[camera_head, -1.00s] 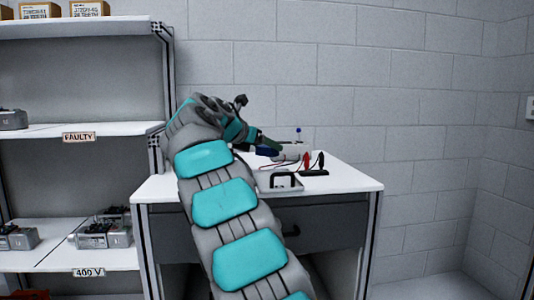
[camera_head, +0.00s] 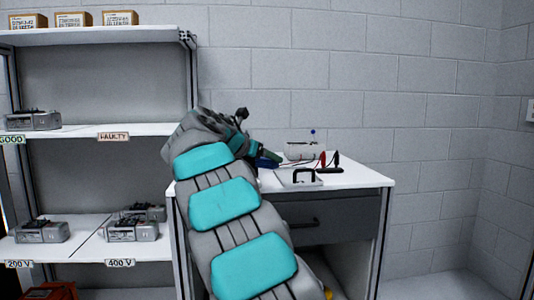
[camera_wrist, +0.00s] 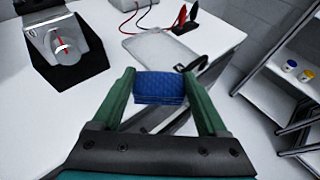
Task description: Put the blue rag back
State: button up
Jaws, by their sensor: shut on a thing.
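My gripper (camera_wrist: 161,88) is shut on the blue rag (camera_wrist: 160,87), which is folded into a small block between the two green fingers in the wrist view. The rag seems to be held above the white table top (camera_wrist: 215,38). In the head view my arm reaches over the left part of the table (camera_head: 355,177), and the blue rag (camera_head: 268,160) shows at the end of my gripper (camera_head: 264,157), partly hidden by it.
A shelf (camera_head: 85,130) with grey devices stands left. In the wrist view, a grey device (camera_wrist: 68,45) sits on a black base.

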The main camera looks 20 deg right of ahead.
jog(key=s+a+f+n+t+y, duration=0.1)
jog(key=a+f+n+t+y, duration=0.1)
jog(key=a+f, duration=0.4)
jog(key=s+a+f+n+t+y, duration=0.1)
jog(key=a+f, duration=0.5)
jog(key=f, duration=0.7)
jog(key=s+a+f+n+t+y, duration=0.2)
jog(key=a+f+n+y, duration=0.2)
jog(key=f, duration=0.6)
jog(key=shift+s+a+n+t, duration=0.15)
jog(key=shift+a+n+t, duration=0.25)
jog(key=shift+a, duration=0.5)
jog(key=shift+r, duration=0.1)
